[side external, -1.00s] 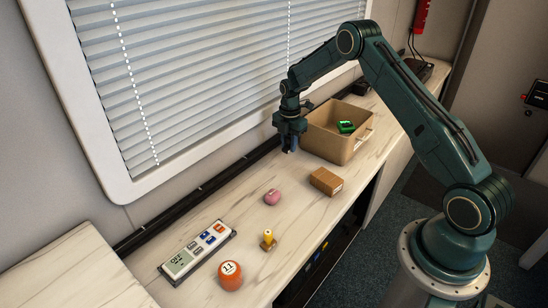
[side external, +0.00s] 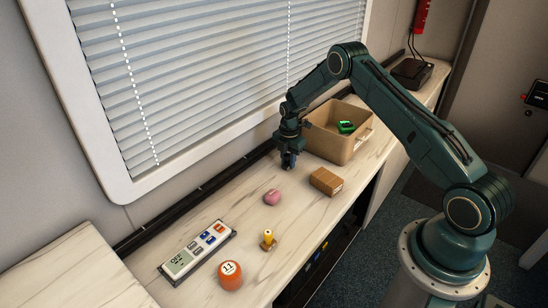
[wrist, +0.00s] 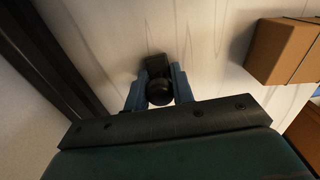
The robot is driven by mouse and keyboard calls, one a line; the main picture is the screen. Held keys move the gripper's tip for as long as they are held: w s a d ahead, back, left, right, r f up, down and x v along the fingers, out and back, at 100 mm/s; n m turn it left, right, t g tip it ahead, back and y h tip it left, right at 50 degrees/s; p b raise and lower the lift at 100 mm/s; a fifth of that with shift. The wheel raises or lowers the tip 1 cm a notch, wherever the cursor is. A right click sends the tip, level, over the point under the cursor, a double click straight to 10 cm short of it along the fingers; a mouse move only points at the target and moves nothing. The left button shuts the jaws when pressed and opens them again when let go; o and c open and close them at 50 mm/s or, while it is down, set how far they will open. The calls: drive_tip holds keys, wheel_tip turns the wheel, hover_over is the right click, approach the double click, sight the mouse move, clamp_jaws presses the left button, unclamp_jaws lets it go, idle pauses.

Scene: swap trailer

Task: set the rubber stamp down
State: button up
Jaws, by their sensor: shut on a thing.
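The rubber stamp (wrist: 159,91) is dark, with a round knob and a block-shaped base. In the wrist view it sits between the blue fingers of my gripper (wrist: 158,88), which is shut on it. In the side external view my gripper (side external: 288,165) is low over the countertop (side external: 240,195), near the window side and just left of the tan bin. The stamp is mostly hidden there by the fingers. I cannot tell whether its base touches the countertop.
The open tan bin (side external: 335,142) holds a green item (side external: 346,127). A cardboard box (side external: 326,181), pink object (side external: 272,197), yellow-topped piece (side external: 268,239), orange ball (side external: 230,275) and button panel (side external: 198,252) stand on the countertop. A dark rail (side external: 190,200) runs along the wall.

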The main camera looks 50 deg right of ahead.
sight(288, 154)
drive_tip(key=shift+f, duration=0.15)
drive_tip(key=o, duration=1)
wheel_tip(288, 154, up, 12)
drive_tip(key=shift+r, duration=0.2)
idle(0.4)
idle(0.3)
